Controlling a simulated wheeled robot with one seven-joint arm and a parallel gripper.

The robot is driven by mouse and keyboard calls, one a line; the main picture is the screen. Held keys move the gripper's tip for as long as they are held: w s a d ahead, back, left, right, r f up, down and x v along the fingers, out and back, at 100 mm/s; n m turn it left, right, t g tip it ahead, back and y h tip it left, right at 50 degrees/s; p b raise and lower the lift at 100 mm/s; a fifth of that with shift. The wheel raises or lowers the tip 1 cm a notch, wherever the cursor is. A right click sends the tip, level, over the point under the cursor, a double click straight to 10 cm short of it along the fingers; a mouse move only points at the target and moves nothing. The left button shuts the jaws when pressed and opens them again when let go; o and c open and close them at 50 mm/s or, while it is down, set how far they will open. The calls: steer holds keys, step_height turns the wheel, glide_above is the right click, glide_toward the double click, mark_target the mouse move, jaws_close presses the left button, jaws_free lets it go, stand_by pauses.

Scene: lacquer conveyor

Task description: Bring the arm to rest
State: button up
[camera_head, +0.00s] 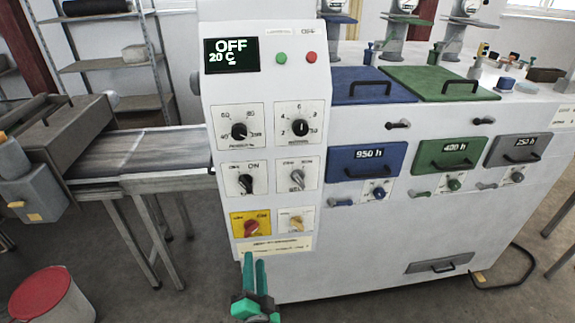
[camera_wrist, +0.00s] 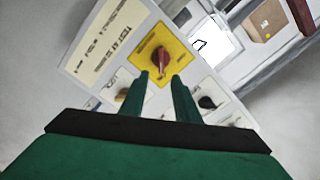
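My gripper (camera_head: 255,257) is green and stands low in front of the control panel (camera_head: 218,180), just below its lowest row of knobs in the head view. In the wrist view its two fingers (camera_wrist: 162,80) are apart with nothing between them, so it is open and empty. A red knob on a yellow plate (camera_wrist: 156,58) shows just beyond the fingertips. The same red knob (camera_head: 252,228) shows above the gripper in the head view. The distance between fingertips and knob cannot be told exactly. Most of my arm is out of view.
The panel display (camera_head: 231,55) reads OFF and 20 C. A conveyor (camera_head: 140,152) runs off to the left. A red-lidded bin (camera_head: 45,295) stands on the floor at lower left. Blue (camera_head: 367,162), green (camera_head: 450,157) and grey (camera_head: 517,149) drawers are at right.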

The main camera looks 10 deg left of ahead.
steer(key=s+d+f+n+h, duration=0.1)
steer(key=s+d, duration=0.4)
steer(key=s, duration=0.6)
steer(key=s+d+f+n+g+h, duration=0.1)
steer(key=s+d+f+n+h, duration=0.1)
steer(key=s, duration=1)
steer(key=s+d+f+n+g+h, duration=0.1)
steer(key=s+d+f+n+h, duration=0.1)
steer(key=s+d, duration=0.7)
steer(key=s+f+n, duration=0.1)
steer(key=s+n, duration=0.1)
steer(key=shift+s+f+n, duration=0.15)
steer(key=shift+s+n, duration=0.15)
steer(key=shift+s, duration=0.1)
steer(key=shift+d, duration=0.1)
